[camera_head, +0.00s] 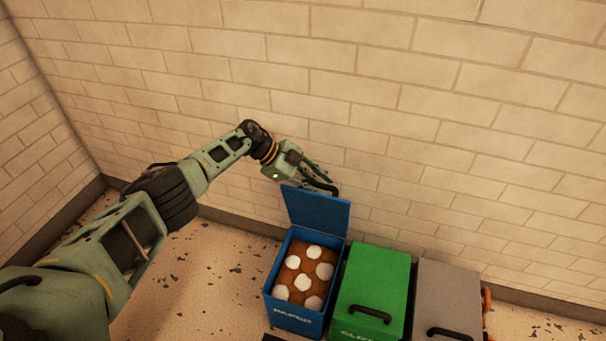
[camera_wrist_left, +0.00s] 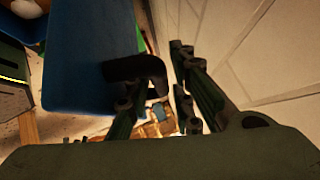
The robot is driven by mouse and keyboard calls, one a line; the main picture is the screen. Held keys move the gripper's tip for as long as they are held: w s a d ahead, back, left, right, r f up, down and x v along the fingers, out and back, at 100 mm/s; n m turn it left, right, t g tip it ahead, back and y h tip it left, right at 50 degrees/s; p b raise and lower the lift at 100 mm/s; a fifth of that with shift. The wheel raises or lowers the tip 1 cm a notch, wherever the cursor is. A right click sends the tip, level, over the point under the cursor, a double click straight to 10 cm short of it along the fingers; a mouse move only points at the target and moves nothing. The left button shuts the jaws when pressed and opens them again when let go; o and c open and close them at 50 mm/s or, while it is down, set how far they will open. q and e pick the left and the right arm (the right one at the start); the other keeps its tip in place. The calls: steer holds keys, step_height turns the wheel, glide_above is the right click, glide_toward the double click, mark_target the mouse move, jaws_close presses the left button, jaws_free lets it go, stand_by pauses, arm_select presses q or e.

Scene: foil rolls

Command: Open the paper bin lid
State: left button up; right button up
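The blue paper bin (camera_head: 312,321) stands against the wall at the left end of a row of bins. Its blue lid (camera_head: 318,213) stands raised at the back, roughly upright, and the bin's mouth is uncovered. My left gripper (camera_head: 320,179) is at the lid's top edge, beside the black handle (camera_head: 325,188). In the left wrist view the lid (camera_wrist_left: 95,55) fills the left side, and the handle (camera_wrist_left: 138,68) reaches toward the space between the fingers (camera_wrist_left: 158,105). The fingers are apart, and I see no firm grip. My right gripper is out of view.
The brick wall (camera_head: 430,130) is close behind the lid. Speckled floor (camera_head: 215,275) is free to the left.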

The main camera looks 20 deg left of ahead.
arm_select(q)
steer(key=v, duration=1.1)
steer(key=shift+s+a+r, duration=0.1)
